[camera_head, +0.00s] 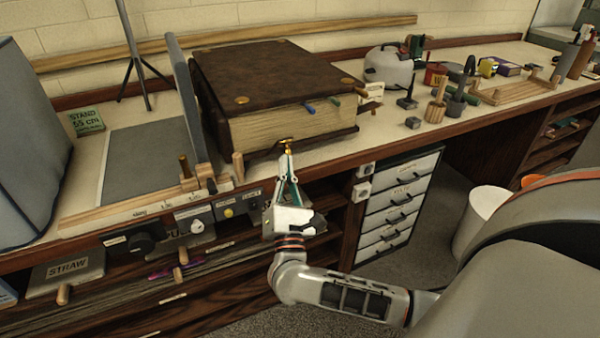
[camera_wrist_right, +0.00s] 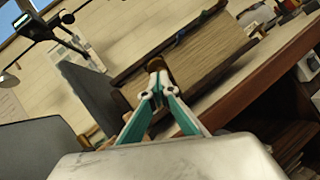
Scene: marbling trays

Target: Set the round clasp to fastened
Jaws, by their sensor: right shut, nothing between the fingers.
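A big brown leather-covered book (camera_head: 262,75) lies closed on the bench, its page edges facing me. A small brass-coloured piece, apparently the round clasp (camera_head: 286,142), shows at the lower edge of the book's front. In the right wrist view the brass piece (camera_wrist_right: 156,64) shows just beyond the fingertips, partly hidden by them. My right gripper (camera_head: 288,154) is shut and empty, its tips at or very near the brass piece; I cannot tell whether they touch. The clasp's setting is too small to read. My left gripper is out of view.
A drawer unit (camera_head: 398,206) stands below. Blue and green tabs stick out of the book.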

